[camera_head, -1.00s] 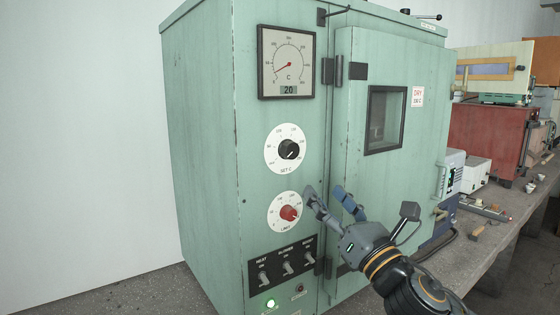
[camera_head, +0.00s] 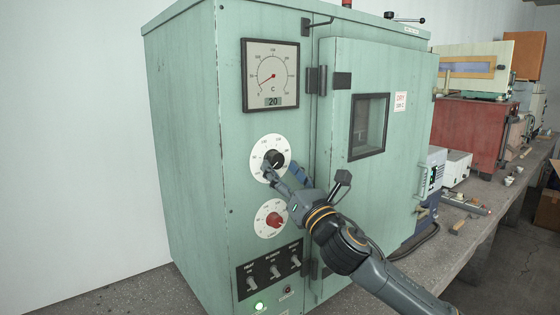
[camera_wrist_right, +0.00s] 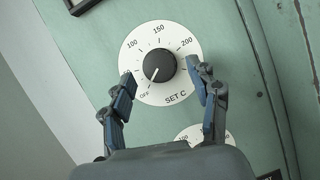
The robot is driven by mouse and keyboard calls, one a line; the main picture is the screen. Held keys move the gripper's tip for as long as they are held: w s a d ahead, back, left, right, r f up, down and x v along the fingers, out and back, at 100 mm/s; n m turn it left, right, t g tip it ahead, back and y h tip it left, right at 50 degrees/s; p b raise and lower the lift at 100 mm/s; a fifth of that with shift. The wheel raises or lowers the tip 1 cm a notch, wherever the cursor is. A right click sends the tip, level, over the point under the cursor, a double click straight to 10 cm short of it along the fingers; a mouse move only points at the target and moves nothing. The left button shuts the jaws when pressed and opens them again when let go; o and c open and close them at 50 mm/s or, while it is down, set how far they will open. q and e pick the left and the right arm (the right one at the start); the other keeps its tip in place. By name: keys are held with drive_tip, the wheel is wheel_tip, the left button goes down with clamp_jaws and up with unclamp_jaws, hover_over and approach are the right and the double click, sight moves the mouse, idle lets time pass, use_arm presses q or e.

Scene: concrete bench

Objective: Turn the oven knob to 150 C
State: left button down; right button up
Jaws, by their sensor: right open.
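The oven (camera_head: 185,150) is a tall green cabinet. Its black SET C knob (camera_head: 274,158) sits on a white dial; it also shows in the right wrist view (camera_wrist_right: 160,66), where the pointer line aims down-left near OFF. The dial (camera_wrist_right: 140,50) is marked OFF, 100, 150 and 200. My right gripper (camera_head: 284,173) is open in front of the dial. In the right wrist view its two fingers (camera_wrist_right: 166,92) are spread to either side of the knob's lower part, and I see no contact. My left gripper is out of view.
The gauge (camera_head: 271,76) above reads 20. The oven door (camera_head: 400,130) is shut. Other equipment stands on the bench at right.

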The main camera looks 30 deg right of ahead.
drive_tip(key=shift+w+r, duration=0.3)
drive_tip(key=shift+w, duration=0.35)
drive_tip(key=shift+c, duration=0.5)
drive_tip(key=c, duration=1.1)
